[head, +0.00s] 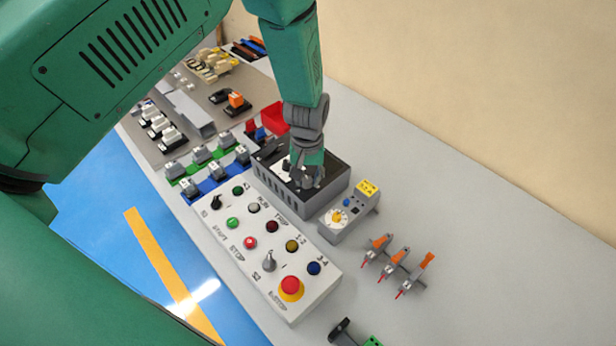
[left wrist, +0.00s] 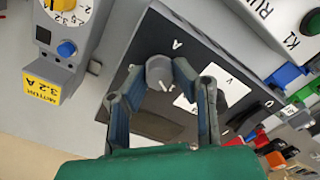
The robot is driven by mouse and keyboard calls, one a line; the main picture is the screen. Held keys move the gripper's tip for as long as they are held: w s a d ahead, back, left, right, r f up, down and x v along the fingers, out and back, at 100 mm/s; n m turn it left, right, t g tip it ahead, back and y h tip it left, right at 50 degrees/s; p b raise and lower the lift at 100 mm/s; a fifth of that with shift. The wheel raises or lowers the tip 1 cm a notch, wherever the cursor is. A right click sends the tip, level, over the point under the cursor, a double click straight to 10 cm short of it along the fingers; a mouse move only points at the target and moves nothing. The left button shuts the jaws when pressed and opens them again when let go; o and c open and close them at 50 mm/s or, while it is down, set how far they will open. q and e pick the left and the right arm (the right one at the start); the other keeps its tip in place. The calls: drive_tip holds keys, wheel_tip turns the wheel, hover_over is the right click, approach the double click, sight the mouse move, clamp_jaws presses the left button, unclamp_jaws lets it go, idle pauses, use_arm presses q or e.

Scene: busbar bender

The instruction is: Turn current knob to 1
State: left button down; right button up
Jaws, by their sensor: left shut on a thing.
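A dark-topped grey meter box (head: 265,186) stands on the table at the centre of the head view. In the left wrist view, a grey round knob (left wrist: 160,70) sits on its dark panel (left wrist: 132,58) beside a letter A. A short white line on the knob points to the lower right in that view. My left gripper (left wrist: 159,76) is shut on this knob, with one finger on either side. In the head view the left gripper (head: 307,178) reaches down onto the box and mostly hides the knob. My right gripper is not in view.
A small grey relay with a yellow dial (head: 338,216) stands right beside the box. A white button panel (head: 262,250) with a red emergency stop (head: 291,286) lies in front. Several orange-handled parts (head: 398,256) are to the right.

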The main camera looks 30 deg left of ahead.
sight(308, 178)
use_arm(q)
drive_tip(key=shift+w+r, duration=0.15)
drive_tip(key=shift+w, duration=0.1)
drive_tip(key=c, duration=1.3)
unclamp_jaws()
drive_tip(key=shift+s, duration=0.1)
drive_tip(key=shift+r, duration=0.1)
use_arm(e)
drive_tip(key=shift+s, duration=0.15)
use_arm(q)
wheel_tip(308, 178, up, 12)
drive_tip(key=shift+f, duration=0.2)
